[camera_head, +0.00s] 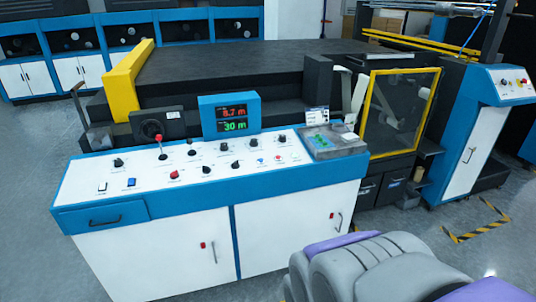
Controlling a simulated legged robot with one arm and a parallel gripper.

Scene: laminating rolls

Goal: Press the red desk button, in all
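The blue and white control desk (215,213) stands in front of me, its sloped white top covered with knobs and buttons. A red button (174,175) sits on the front left part of the desk top. Another small red control (277,157) sits further right, and a lever with a red ball top (158,139) stands behind the first button. From this view I cannot tell for sure which red control is the desk button. Grey and purple parts of my own body fill the bottom right. No gripper fingers can be made out, and nothing touches the desk controls.
A blue display (229,114) with red and green digits stands at the desk's back edge. A grey panel with green buttons (331,140) adjoins its right end. Behind are a large dark machine (225,70) and a yellow-framed window (398,113). Floor is clear at left.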

